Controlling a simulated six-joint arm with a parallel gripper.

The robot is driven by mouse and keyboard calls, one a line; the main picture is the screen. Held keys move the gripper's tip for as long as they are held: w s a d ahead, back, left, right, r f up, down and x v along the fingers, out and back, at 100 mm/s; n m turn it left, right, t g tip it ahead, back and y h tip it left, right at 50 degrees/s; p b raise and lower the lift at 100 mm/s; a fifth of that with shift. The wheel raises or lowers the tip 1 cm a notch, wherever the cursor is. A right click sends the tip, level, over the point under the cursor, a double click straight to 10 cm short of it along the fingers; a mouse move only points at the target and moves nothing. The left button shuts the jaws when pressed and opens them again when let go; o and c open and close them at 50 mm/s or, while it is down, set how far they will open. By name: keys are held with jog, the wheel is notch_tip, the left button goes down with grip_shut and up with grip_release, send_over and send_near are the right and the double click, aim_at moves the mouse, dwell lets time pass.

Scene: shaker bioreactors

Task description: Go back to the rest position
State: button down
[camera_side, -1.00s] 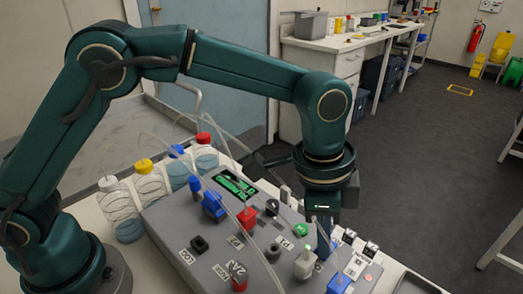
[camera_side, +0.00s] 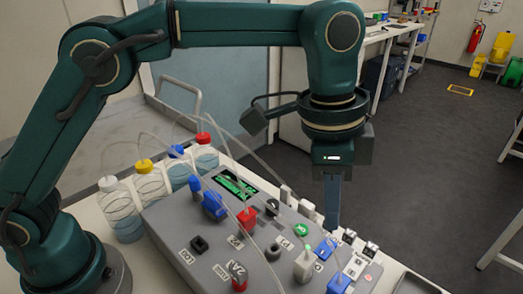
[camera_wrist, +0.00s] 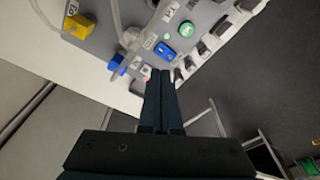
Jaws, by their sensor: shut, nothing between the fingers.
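My gripper (camera_side: 332,228) is shut and empty. In the side view it points down, with its fingertips above the right back part of the grey control box (camera_side: 178,238). In the wrist view my gripper (camera_wrist: 165,74) shows its two fingers together, and the grey box (camera_wrist: 98,42) lies beyond their tips. I cannot tell the exact gap between the fingertips and the box.
Open floor (camera_side: 440,150) lies to the right.

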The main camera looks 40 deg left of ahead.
jog(key=shift+r, duration=0.25)
jog(key=s+a+r+n+t, duration=0.3)
jog(key=a+r+n, duration=0.2)
jog(key=a+r, duration=0.65)
jog(key=s+a+f+n+t+y, duration=0.1)
jog(key=s+a+f+n, duration=0.6)
jog(key=s+a+f, duration=0.2)
notch_tip(320, 180, down, 2)
jog(key=shift+s+a+f+t+y, duration=0.1)
jog(key=shift+s+a+t+y, duration=0.15)
jog(key=shift+s, duration=0.3)
